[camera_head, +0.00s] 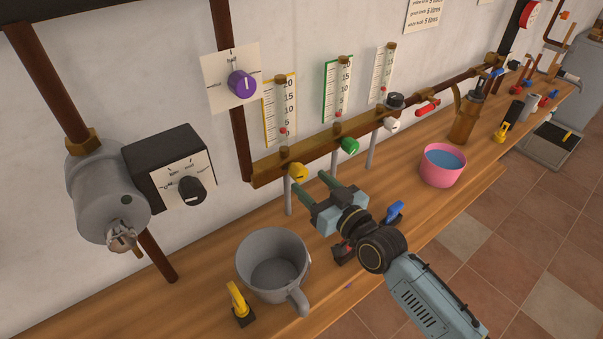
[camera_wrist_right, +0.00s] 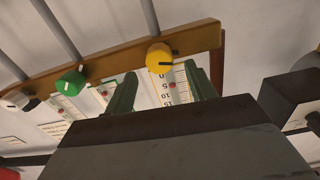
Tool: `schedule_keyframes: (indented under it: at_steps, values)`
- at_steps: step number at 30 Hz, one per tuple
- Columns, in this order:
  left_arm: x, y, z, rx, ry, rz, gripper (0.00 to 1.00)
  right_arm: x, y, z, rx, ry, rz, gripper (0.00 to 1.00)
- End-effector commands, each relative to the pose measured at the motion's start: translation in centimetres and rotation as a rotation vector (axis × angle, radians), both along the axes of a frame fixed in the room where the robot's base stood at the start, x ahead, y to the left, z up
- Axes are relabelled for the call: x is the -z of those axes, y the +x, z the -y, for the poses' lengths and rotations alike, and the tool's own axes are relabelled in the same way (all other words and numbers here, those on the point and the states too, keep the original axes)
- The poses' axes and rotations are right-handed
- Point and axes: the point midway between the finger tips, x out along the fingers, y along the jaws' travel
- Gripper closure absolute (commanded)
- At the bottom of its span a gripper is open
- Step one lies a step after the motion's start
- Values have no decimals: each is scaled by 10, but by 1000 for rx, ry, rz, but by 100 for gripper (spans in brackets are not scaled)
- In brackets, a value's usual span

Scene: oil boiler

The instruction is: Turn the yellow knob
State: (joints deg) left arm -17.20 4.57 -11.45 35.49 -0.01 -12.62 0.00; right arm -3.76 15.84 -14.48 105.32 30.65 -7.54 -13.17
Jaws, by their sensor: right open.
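The yellow knob (camera_head: 298,172) sits on the front of the brown pipe rail, below the yellow-edged gauge. My left gripper is not in view.
A green knob (camera_head: 349,146) and a white knob (camera_head: 391,124) sit further right on the rail. A grey mug (camera_head: 273,265) stands on the wooden bench below, and a pink bowl (camera_head: 442,167) of blue liquid is to the right. A black dial box (camera_head: 170,168) is at left.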

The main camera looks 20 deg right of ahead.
Motion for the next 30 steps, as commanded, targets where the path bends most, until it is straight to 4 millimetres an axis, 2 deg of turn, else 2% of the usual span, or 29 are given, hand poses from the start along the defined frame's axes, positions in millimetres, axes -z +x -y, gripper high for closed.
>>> schedule_keyframes:
  at_steps: [3, 9, 20, 23, 30]
  values:
    - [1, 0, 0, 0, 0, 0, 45, 0, 20, -7, 0, 3, 1, 45]
    - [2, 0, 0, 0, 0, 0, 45, 0, 40, -15, 0, 1, 0, 45]
    - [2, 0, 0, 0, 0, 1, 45, 0, 45, -16, 0, 1, -1, 45]
    - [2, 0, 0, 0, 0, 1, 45, 0, 45, -16, 0, 1, -1, 55]
    - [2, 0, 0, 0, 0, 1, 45, 0, 45, -16, 0, 1, -1, 87]
